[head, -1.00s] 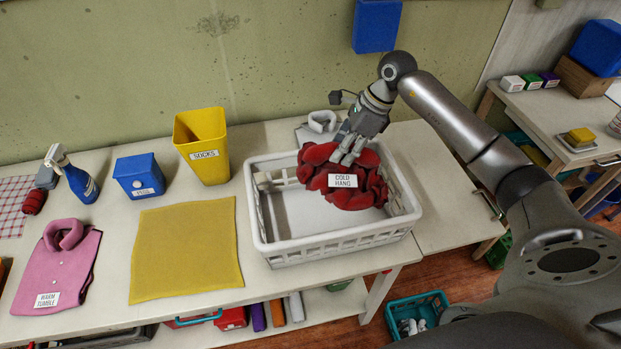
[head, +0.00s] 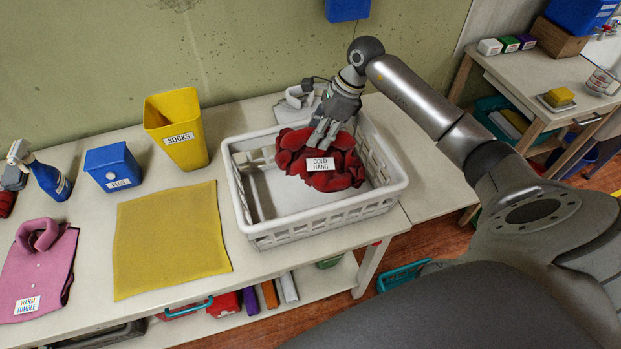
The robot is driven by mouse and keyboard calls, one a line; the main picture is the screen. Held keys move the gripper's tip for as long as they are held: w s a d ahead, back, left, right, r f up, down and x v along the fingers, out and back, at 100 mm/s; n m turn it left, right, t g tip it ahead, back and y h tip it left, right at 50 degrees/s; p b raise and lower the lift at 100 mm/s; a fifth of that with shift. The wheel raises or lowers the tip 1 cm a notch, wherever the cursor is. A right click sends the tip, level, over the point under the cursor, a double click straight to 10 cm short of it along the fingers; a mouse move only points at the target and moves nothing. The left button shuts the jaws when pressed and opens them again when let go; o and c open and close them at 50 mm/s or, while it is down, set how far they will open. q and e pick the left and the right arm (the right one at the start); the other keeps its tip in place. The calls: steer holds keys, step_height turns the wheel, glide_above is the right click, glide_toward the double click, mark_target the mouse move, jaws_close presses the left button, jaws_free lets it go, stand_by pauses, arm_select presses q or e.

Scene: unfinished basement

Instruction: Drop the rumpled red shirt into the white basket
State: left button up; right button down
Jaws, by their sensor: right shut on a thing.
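The rumpled red shirt (head: 340,172) with a white "COLD HANG" label is inside the outline of the white basket (head: 330,219), toward its back right. The basket stands on the white table, and part of its bare floor shows at the left. My right gripper (head: 324,132) reaches down from above and is shut on the top of the shirt. I cannot tell whether the shirt's underside touches the basket floor. My left gripper is not in view.
A yellow socks bin (head: 177,130), a blue box (head: 113,167) and a spray bottle (head: 50,180) stand left of the basket. A yellow cloth (head: 170,240) and a folded pink shirt (head: 37,268) lie in front. A grey-white item (head: 297,101) is behind the basket.

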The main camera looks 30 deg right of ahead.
steer(key=shift+r, duration=0.1)
steer(key=c, duration=1.3)
jaws_free()
steer(key=o, duration=0.3)
steer(key=shift+d+r, duration=0.1)
steer(key=shift+r, duration=0.1)
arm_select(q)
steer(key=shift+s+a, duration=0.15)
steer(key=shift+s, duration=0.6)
arm_select(e)
steer(key=v, duration=1.1)
steer(key=shift+r, duration=0.3)
